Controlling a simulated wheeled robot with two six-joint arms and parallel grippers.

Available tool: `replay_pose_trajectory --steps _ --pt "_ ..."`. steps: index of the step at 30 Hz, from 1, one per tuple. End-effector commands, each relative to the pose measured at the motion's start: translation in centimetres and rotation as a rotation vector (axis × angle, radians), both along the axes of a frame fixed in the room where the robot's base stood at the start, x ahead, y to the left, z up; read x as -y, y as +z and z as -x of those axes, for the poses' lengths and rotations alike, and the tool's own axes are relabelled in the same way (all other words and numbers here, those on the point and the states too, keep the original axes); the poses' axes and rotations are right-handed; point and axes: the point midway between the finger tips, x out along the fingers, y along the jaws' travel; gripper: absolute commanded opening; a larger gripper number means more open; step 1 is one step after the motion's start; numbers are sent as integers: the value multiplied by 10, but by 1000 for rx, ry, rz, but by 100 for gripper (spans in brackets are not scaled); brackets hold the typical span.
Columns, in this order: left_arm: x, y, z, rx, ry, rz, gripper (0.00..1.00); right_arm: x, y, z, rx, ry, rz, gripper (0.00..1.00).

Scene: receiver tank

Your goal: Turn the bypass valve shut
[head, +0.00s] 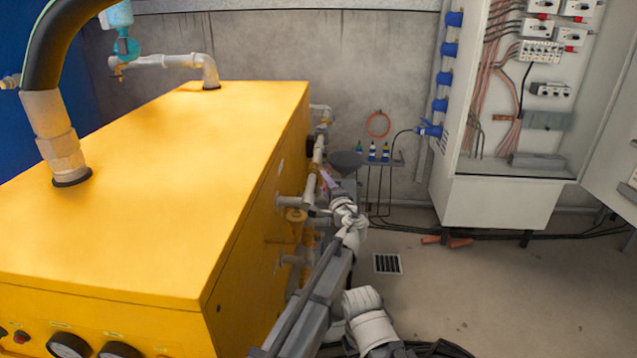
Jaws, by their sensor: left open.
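The yellow receiver tank (165,190) fills the left of the head view. Pale pipe fittings (312,190) stick out of its right side, with a yellowish round fitting (297,215) below them. I cannot tell which of these is the bypass valve or how its handle is turned. My left gripper (326,181) is at the upper fittings on the tank's right side, at the far end of my white and grey arm. It is open, but small in the picture, and I cannot tell whether it touches a fitting. My right gripper is not in view.
An open electrical cabinet (500,200) stands at the back right. Small bottles sit on a wall shelf (385,161) behind the tank. Black cables run along the floor by the wall. The floor around the drain grate (387,264) is clear.

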Motion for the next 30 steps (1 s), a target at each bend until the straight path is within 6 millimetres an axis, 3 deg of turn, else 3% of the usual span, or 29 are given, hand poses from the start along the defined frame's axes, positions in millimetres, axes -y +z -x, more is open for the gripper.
replay_pose_trajectory --steps 9,23,30 --pt "1 0 -5 0 -1 0 51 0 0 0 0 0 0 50" --pt "1 0 -5 0 -1 0 1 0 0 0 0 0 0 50" --pt "1 0 -5 0 -1 0 0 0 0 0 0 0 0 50"
